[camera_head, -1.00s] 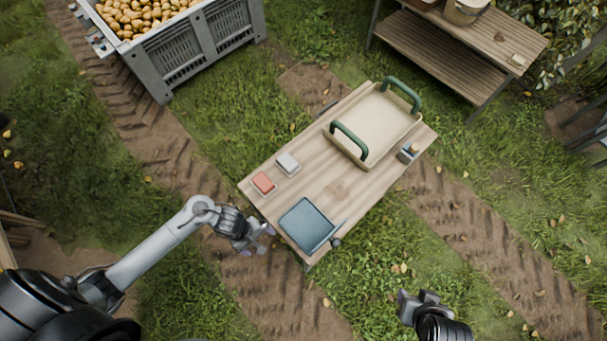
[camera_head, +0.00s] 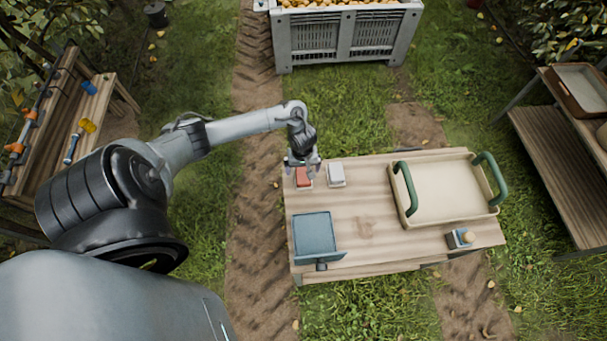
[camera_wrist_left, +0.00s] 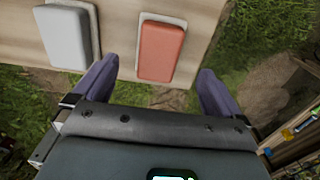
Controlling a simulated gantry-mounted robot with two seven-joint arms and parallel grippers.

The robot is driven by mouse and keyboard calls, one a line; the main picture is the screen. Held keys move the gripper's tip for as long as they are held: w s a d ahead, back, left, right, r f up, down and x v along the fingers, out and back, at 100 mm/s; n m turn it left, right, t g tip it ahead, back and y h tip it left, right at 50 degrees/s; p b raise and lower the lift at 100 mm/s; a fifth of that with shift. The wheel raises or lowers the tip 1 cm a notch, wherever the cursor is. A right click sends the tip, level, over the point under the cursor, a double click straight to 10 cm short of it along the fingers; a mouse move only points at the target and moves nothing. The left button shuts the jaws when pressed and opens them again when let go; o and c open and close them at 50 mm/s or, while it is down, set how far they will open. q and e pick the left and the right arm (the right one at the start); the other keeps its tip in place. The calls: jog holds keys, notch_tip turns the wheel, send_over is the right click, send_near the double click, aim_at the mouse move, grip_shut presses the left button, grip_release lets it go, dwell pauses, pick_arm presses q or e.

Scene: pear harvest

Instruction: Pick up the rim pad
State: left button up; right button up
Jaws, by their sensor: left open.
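Two small pads lie near the left end of the wooden table: a red pad (camera_head: 304,180) and a pale grey pad (camera_head: 336,174) to its right. The pictures do not tell which one is the rim pad. In the left wrist view the red pad (camera_wrist_left: 161,52) sits on a thin pale base, and the grey pad (camera_wrist_left: 68,38) lies to its left on a similar base. My left gripper (camera_head: 302,161) is open and empty over the table edge by the red pad. In the wrist view its two fingers stand to either side of the red pad's near end, apart from it.
A grey crate of pears (camera_head: 345,38) stands behind. A shelf (camera_head: 548,150) stands right and a bench (camera_head: 90,120) left.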

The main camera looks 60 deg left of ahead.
aim_at(303, 175)
pick_arm(q)
jog(key=shift+f, duration=0.8)
jog(key=shift+w+f+b, duration=0.1)
jog(key=shift+f+b, duration=0.75)
jog(key=shift+f, duration=1.55)
jog(key=c, duration=1.2)
jog(key=shift+o, duration=0.2)
jog(key=shift+r, duration=0.1)
